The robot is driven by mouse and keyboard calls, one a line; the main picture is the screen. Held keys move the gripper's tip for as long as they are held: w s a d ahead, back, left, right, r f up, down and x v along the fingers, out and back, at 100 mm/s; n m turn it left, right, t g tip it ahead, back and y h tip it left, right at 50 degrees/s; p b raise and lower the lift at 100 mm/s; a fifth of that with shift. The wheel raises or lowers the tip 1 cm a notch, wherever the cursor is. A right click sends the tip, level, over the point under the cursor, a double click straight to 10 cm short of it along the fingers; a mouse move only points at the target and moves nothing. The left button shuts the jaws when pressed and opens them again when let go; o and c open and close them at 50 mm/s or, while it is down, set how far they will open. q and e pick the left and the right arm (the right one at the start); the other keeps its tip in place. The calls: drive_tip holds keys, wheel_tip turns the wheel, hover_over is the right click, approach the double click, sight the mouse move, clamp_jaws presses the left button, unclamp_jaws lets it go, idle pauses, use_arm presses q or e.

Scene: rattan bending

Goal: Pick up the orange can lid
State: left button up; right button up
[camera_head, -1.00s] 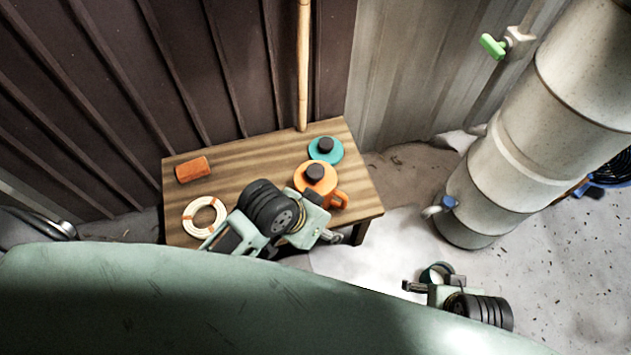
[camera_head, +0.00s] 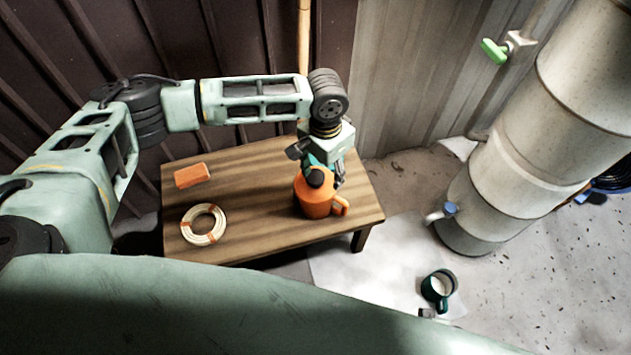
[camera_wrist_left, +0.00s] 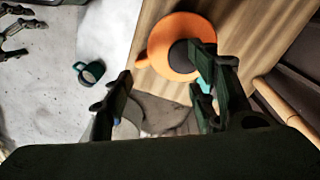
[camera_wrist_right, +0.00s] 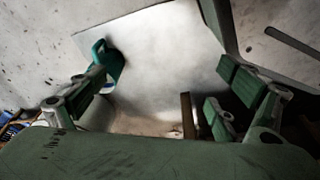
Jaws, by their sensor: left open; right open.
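The orange can (camera_head: 313,204), with a side handle, stands upright at the right of the wooden table. Its orange lid (camera_head: 321,183) with a dark knob (camera_head: 314,177) sits on top. My left gripper (camera_head: 318,168) is open just behind the lid, its fingers partly hiding a teal lid (camera_head: 306,161). In the left wrist view the orange lid (camera_wrist_left: 170,35) and its knob (camera_wrist_left: 181,57) lie close to the right finger of the open left gripper (camera_wrist_left: 160,85). My right gripper (camera_wrist_right: 160,90) is open and empty over the floor.
The table (camera_head: 255,215) also bears an orange block (camera_head: 192,176) and a coiled ring of rattan (camera_head: 203,225). A green mug (camera_head: 440,287) stands on the floor to the right. A pale pillar (camera_head: 520,160) rises beyond it. A wooden pole (camera_head: 304,40) is behind the table.

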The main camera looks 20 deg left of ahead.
sight(317, 177)
use_arm(q)
drive_tip(key=shift+w+a+r, duration=0.35)
drive_tip(key=shift+w+a, duration=0.3)
drive_tip(key=shift+a, duration=0.2)
drive_tip(key=shift+w+a+n, duration=0.1)
drive_tip(key=shift+a+n, duration=0.15)
drive_tip(key=shift+n, duration=0.05)
drive_tip(key=f, duration=0.2)
drive_tip(key=f+b, duration=0.1)
drive_tip(key=f, duration=0.1)
drive_tip(key=f+b, duration=0.1)
drive_tip(key=f, duration=0.1)
drive_tip(key=shift+a+f, duration=0.25)
drive_tip(key=shift+f, duration=0.55)
use_arm(e)
drive_tip(key=r, duration=0.1)
drive_tip(key=w+r, duration=0.1)
drive_tip(key=r, duration=0.1)
drive_tip(key=w+r, duration=0.1)
drive_tip(key=r, duration=0.1)
drive_tip(key=shift+w+a+r, duration=0.1)
drive_tip(key=shift+w+r, duration=0.05)
drive_tip(key=shift+r, duration=0.1)
use_arm(q)
drive_tip(key=shift+c, duration=0.5)
drive_tip(key=c, duration=1.2)
drive_tip(key=shift+r, duration=0.1)
